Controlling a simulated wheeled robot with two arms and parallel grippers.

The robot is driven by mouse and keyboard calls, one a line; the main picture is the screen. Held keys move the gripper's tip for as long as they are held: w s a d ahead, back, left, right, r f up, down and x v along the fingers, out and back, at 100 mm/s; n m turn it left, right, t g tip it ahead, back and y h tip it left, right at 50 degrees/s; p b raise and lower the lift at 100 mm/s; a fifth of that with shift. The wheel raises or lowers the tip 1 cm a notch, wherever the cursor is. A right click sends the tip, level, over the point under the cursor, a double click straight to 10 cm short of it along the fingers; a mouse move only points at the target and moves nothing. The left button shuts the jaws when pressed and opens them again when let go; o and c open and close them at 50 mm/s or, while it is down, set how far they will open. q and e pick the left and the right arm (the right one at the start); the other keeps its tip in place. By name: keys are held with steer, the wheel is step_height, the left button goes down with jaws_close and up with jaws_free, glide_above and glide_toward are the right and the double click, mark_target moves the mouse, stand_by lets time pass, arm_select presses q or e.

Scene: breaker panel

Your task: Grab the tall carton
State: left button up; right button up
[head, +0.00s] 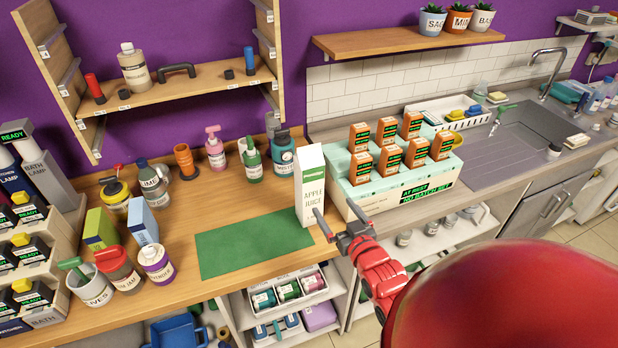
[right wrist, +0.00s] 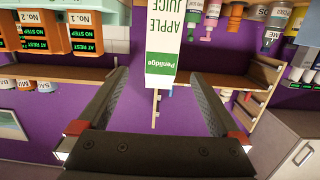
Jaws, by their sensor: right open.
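The tall carton (head: 311,190) is white, labelled APPLE JUICE, and stands upright at the right end of the green mat on the wooden counter. My right gripper (head: 334,212) is open and empty, at the carton's near right side. In the right wrist view, upside down, the carton (right wrist: 174,40) shows between the lines of the two open fingers (right wrist: 158,76), with a gap on each side. Neither finger is seen touching it. My left gripper is not in view.
A pale green crate (head: 400,190) with several small orange boxes stands close to the carton's right. Bottles (head: 284,155) stand behind it. The green mat (head: 245,245) is bare to its left. Several jars and boxes crowd the counter's left part.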

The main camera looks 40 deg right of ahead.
mark_target(314, 183)
steer(key=shift+g, duration=0.3)
steer(key=b+x, duration=0.2)
steer(key=x, duration=0.3)
steer(key=b+x, duration=0.2)
steer(key=x, duration=0.3)
steer(key=shift+w+a+f+b, duration=0.1)
steer(key=shift+w+f+b, duration=0.05)
steer(key=shift+w+b, duration=0.25)
steer(key=shift+w+f, duration=0.3)
steer(key=shift+w, duration=0.2)
steer(key=shift+w+r+p, duration=0.15)
steer(key=shift+w+p, duration=0.4)
steer(key=shift+p, duration=0.05)
steer(key=p+x, duration=0.1)
steer(key=x, duration=0.2)
steer(key=shift+p, duration=0.35)
steer(key=shift+w+d+f, duration=0.25)
steer(key=shift+w+f, duration=0.15)
steer(key=shift+w, duration=0.1)
